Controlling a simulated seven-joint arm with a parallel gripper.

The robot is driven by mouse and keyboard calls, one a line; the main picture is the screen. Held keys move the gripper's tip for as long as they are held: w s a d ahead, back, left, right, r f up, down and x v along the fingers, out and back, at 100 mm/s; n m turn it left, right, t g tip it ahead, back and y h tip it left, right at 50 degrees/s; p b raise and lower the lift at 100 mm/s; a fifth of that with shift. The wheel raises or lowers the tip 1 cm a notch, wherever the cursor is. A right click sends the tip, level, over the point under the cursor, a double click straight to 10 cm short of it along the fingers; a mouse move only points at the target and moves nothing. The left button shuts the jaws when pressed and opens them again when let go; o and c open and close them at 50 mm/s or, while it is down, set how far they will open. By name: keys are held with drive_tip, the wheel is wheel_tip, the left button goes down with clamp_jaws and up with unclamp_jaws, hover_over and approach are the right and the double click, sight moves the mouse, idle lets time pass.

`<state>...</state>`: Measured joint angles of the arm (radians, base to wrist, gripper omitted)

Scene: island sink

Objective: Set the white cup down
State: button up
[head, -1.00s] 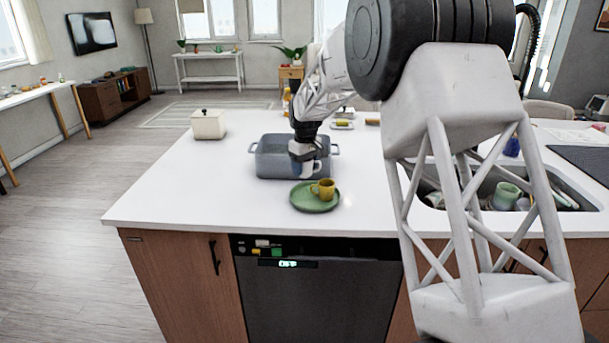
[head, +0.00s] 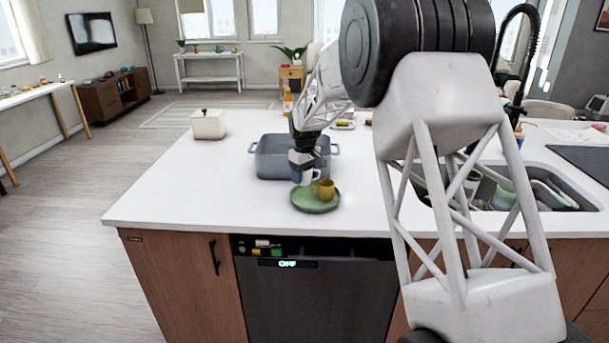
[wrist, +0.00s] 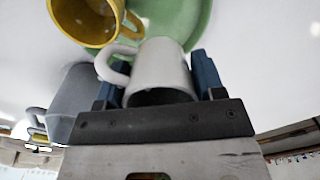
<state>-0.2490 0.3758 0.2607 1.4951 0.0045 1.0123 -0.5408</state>
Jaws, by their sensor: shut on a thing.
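The white cup (wrist: 158,70) is between the two blue fingers of my gripper (wrist: 160,82) in the wrist view, with its handle toward the left. In the head view my gripper (head: 302,162) is shut on the white cup (head: 309,176), close to the back edge of the green plate (head: 316,206). The yellow cup (head: 325,189) stands on the plate, just to the right of the white cup. I cannot tell whether the white cup touches the plate.
A grey-blue pot (head: 272,160) with side handles stands right behind the plate. A cream lidded box (head: 208,124) is at the back left. The sink (head: 560,178) with dishes is at the right. The counter left of the plate is clear.

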drive_tip(key=shift+f, duration=0.35)
drive_tip(key=o, duration=1)
drive_tip(key=shift+c, duration=0.2)
wheel_tip(320, 180, up, 13)
drive_tip(key=shift+f, duration=0.1)
idle(0.8)
